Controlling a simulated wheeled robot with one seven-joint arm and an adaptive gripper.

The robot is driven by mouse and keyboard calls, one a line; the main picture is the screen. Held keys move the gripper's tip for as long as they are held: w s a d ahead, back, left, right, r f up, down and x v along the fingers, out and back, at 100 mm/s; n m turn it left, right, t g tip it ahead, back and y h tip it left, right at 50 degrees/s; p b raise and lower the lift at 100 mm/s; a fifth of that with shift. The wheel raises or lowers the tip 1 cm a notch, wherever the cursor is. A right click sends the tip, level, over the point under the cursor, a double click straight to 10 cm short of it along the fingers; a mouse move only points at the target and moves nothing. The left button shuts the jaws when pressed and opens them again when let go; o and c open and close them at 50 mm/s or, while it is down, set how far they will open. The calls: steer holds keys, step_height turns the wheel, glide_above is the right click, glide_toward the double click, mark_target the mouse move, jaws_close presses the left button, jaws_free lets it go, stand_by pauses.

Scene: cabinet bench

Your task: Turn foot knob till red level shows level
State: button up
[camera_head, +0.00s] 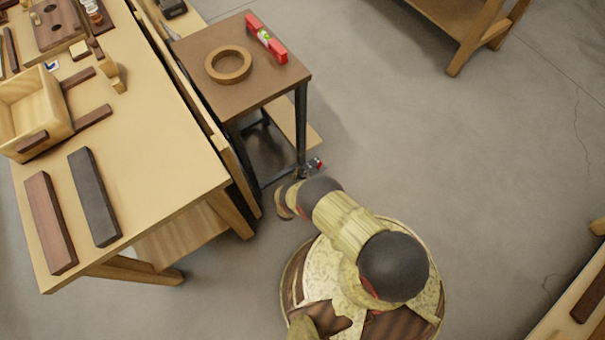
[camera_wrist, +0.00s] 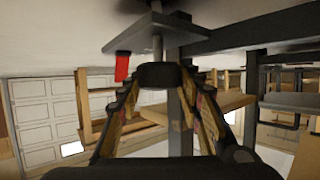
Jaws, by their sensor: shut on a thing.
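The red level (camera_head: 266,39) lies on the brown top of a small stand (camera_head: 270,85), near its back right edge. A green vial shows in its middle, but the bubble is too small to read. My gripper (camera_head: 314,166) is low beside the stand's front right leg. In the wrist view my gripper (camera_wrist: 158,78) has its two fingers closing in on a black foot knob (camera_wrist: 158,75). A grey stem (camera_wrist: 157,45) runs from the knob through a dark plate. The knob cannot be made out in the head view.
A wooden ring (camera_head: 228,65) lies on the stand's top. A long workbench (camera_head: 160,150) with dark bars and a wooden box stands close on the left.

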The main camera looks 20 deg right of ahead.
steer(key=o, duration=1.2)
steer(key=v, duration=1.2)
steer(key=shift+f, duration=0.1)
